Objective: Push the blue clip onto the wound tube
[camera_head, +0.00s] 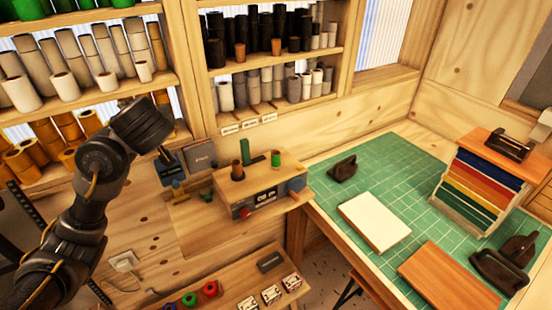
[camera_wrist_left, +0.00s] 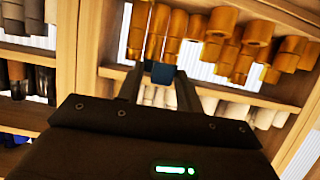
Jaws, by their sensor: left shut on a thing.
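My left gripper (camera_head: 166,156) hangs in front of the wall, left of the wooden winding box (camera_head: 262,192). In the left wrist view its fingers (camera_wrist_left: 160,76) are closed on a small dark blue piece, the blue clip (camera_wrist_left: 162,73). The clip is too small to make out clearly in the head view. I cannot tell which one is the wound tube. The clip is apart from both. My right gripper is out of view.
A low shelf (camera_head: 235,291) holds red, green and blue round pieces. A green cutting mat (camera_head: 330,195) with a white board (camera_head: 375,222) lies on the right. Shelves of rolls fill the wall behind.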

